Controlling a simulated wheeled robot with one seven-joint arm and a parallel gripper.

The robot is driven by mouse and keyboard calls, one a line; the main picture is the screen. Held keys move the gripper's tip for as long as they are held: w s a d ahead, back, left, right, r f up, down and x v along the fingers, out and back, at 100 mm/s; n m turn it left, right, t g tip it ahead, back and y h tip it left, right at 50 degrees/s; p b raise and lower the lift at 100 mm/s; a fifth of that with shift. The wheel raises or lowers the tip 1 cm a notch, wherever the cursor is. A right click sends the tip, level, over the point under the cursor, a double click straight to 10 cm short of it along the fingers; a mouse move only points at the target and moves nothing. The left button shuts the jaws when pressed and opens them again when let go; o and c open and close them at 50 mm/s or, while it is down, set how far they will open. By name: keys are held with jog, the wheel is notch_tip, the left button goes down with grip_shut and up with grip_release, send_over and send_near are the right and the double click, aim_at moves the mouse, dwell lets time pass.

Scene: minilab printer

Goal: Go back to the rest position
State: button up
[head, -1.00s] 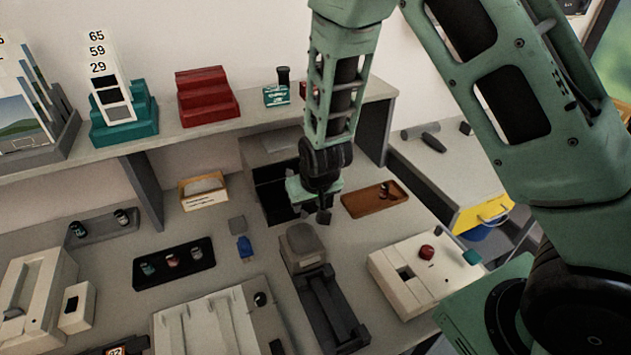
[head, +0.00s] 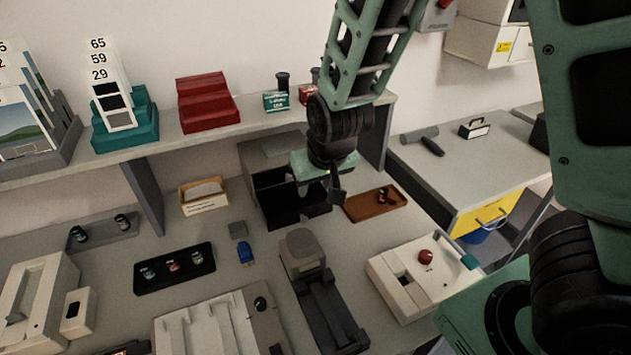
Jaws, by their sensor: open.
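My gripper (head: 334,192) hangs from my green arm near the middle of the head view. It points down, with its dark fingers over the right edge of an open black box (head: 287,203) at the back of the bench. I see nothing held in it. The gap between the fingers is small in this view. My upper arm fills the right side of the picture.
A brown tray (head: 362,206) with small dark items lies just right of my gripper. A dark grey device (head: 316,290) and a white unit with a red knob (head: 403,287) stand in front. A shelf (head: 190,143) with red and teal stepped holders runs behind.

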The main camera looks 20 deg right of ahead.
jog(key=s+a+r+n+g, duration=0.1)
jog(key=s+a+r+n, duration=0.1)
jog(key=s, duration=0.5)
jog(key=s+a+r+n+g, duration=0.2)
jog(key=s+r+n, duration=0.1)
jog(key=s, duration=0.5)
jog(key=s+a+r+n+g, duration=0.1)
jog(key=s+a+r+n, duration=0.1)
jog(key=s, duration=0.5)
jog(key=shift+s+a+r+n+y, duration=0.3)
jog(key=shift+s+a+r+n, duration=0.15)
jog(key=shift+r, duration=0.2)
jog(key=shift+w, duration=0.1)
